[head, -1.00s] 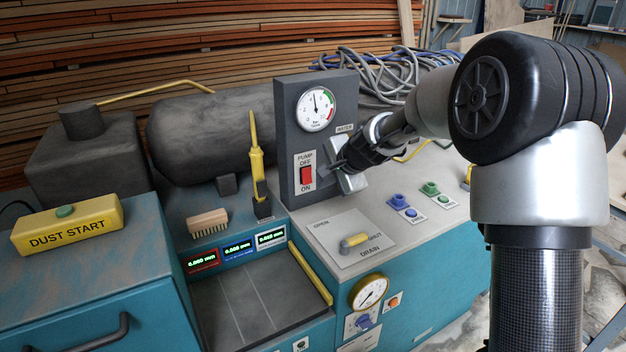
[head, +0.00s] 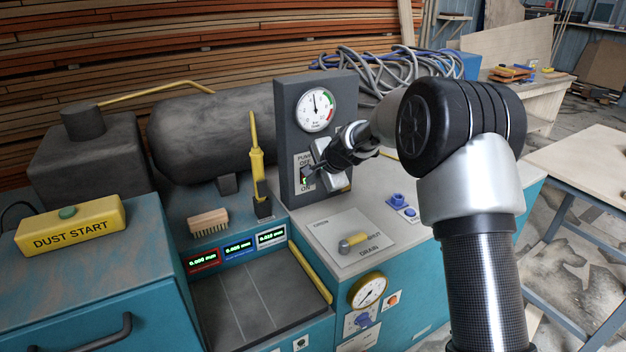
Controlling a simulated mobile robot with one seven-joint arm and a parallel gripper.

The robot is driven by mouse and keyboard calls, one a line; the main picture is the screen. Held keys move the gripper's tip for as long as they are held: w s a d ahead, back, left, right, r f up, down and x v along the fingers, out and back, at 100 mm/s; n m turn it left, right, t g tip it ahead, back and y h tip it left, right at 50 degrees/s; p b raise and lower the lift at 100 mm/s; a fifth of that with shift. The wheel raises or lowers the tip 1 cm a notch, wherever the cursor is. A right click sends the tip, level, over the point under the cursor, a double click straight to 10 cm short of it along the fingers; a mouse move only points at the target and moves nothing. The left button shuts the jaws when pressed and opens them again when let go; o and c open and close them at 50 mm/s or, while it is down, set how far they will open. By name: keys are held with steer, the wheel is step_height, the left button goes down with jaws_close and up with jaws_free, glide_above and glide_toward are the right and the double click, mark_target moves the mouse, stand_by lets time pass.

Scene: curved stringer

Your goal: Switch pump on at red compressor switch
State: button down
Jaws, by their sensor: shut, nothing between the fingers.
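The pump switch panel (head: 285,155) is a dark grey upright plate with a round gauge (head: 314,109) at its top. Below the gauge is a white label marked PUMP, OFF and ON. The red switch on that label is mostly hidden behind my gripper (head: 308,177). My gripper is shut and empty, its tips at or just in front of the switch. I cannot tell whether they touch it, or which way the switch is tipped.
A yellow drain lever (head: 353,241) sits on a plate below the panel. A yellow upright tool (head: 256,160) stands left of the panel, with a brush (head: 209,222) nearby. Blue knobs (head: 399,200) are to the right. Grey hoses (head: 385,68) lie behind.

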steer(key=shift+w+a+r+p, duration=0.1)
steer(key=shift+r+p, duration=0.5)
steer(key=shift+r, duration=0.3)
